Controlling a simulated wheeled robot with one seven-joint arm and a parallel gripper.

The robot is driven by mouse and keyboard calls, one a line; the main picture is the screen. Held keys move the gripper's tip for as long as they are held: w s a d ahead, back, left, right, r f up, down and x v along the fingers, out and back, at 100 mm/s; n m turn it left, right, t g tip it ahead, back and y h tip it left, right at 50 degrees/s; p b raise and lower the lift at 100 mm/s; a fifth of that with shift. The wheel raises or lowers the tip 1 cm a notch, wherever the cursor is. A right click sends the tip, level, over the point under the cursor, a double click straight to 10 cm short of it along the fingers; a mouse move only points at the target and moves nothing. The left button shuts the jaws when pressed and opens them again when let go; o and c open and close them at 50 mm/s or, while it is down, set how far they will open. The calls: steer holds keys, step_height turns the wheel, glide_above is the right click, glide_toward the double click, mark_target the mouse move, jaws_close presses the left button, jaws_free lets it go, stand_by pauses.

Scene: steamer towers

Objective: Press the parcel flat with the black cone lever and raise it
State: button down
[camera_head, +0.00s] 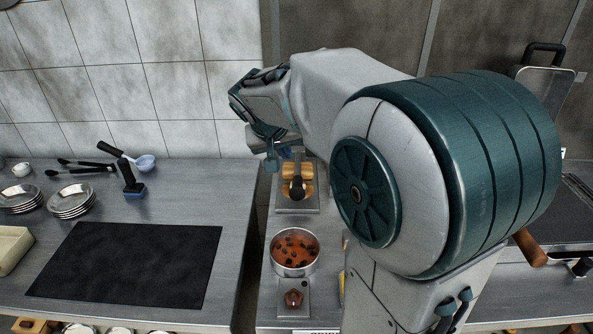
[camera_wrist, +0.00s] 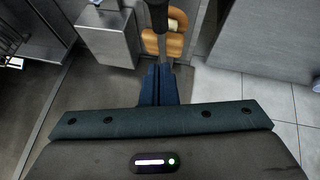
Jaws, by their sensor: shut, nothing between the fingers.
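A small press stands on the narrow middle counter in the head view, with a grey base (camera_head: 297,208) and tan-orange parts (camera_head: 297,170). Its black cone lever (camera_head: 297,188) points toward the camera. In the wrist view the dark lever (camera_wrist: 160,42) reaches down to just ahead of my fingertips, with an orange-brown board (camera_wrist: 176,45) behind it. A pale lump (camera_wrist: 177,27) on that board may be the parcel; I cannot tell how flat it is. My gripper (camera_head: 271,163) is shut and empty, close to the press at its upper left. Its fingers (camera_wrist: 158,84) also show in the wrist view; contact with the lever is unclear.
A pot of red stew (camera_head: 295,252) stands in front of the press, with a small brown item on a scale-like stand (camera_head: 293,298) nearer. The left counter holds a black mat (camera_head: 128,265), plates (camera_head: 72,201) and a blue-based brush (camera_head: 132,180). My arm hides much of the right side.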

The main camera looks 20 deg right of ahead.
glide_above(297, 180)
steer(key=a, duration=0.2)
step_height(297, 180, down, 5)
steer(key=shift+s+d+f, duration=0.25)
steer(key=shift+s+f, duration=0.3)
steer(key=shift+f, duration=0.35)
steer(key=shift+s+d+f, duration=0.1)
steer(key=shift+f, duration=0.45)
steer(key=shift+f, duration=0.1)
